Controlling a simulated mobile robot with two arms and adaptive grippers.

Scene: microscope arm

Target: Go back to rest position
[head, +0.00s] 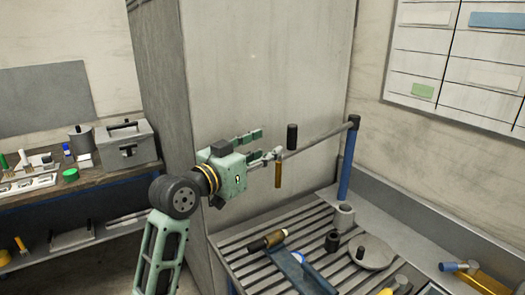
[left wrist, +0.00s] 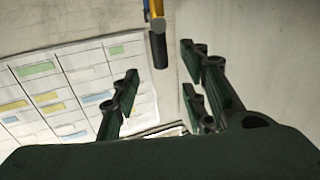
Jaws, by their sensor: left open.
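The microscope arm is a grey rod (head: 325,138) on a blue post (head: 346,165) above the slatted bench. A black cylinder (head: 292,137) and a brass cylinder (head: 278,174) are at its free end. My left gripper (head: 266,144) is raised in front of the grey cabinet, beside that end, with its fingers apart. In the left wrist view my left gripper (left wrist: 160,88) is open with nothing between its fingers. A black cylinder (left wrist: 158,50) hangs beyond the fingertips there. Whether any finger touches the microscope arm cannot be told. My right gripper is in neither view.
The tall grey cabinet (head: 260,70) stands behind my arm. The slatted bench (head: 262,270) bears a round grey plate (head: 371,252), a black-tipped tool (head: 267,240) and a blue flat bar (head: 300,275). A shelf with a grey toolbox (head: 128,145) is at left.

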